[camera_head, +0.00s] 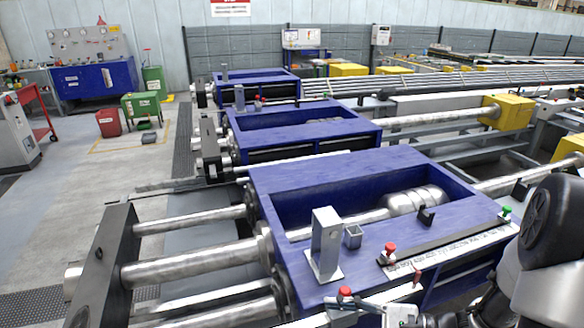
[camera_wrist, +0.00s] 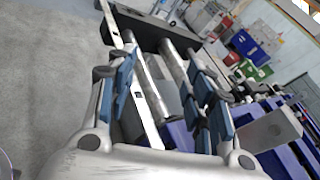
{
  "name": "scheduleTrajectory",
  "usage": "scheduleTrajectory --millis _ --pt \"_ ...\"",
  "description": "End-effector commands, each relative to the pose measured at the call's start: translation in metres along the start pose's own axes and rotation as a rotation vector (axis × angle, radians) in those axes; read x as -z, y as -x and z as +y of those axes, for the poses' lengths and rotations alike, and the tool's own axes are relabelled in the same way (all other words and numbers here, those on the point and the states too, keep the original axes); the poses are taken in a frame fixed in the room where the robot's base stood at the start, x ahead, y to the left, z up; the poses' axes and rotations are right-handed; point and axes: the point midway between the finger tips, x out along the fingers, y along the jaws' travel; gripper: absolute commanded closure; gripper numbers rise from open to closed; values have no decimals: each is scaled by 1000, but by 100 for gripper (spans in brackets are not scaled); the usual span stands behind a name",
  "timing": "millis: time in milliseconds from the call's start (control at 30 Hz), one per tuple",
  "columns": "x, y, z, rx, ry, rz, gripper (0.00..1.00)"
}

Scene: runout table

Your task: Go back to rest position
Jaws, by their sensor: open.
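My gripper (camera_wrist: 164,78) is open in the wrist view, its blue-padded fingers spread wide with nothing held between them. Beyond the fingers are steel cylinders and a dark end plate. In the head view my dark and grey arm fills the lower right corner, and the gripper end is low at the bottom edge, mostly cut off. The nearest blue machine frame (camera_head: 330,172) lies just beyond the arm. It carries a grey upright bracket (camera_head: 326,245), a small grey box (camera_head: 353,236), a red button (camera_head: 389,250) and a green button (camera_head: 506,211).
More blue frames (camera_head: 300,118) stand behind the nearest one. Yellow blocks (camera_head: 507,111) and long bars (camera_head: 440,86) extend right. A dark end plate (camera_head: 106,262) stands at left. Red (camera_head: 109,124) and green (camera_head: 141,106) bins stand on the open floor at far left.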

Motion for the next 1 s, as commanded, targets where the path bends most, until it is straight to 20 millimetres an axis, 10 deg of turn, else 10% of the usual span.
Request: scheduleTrajectory --millis 200,500,1000 --pt "-59 -6 54 -396 323 145 52" --pt "-91 32 100 -817 811 433 52" --pt "-132 104 77 -1077 1504 923 52"
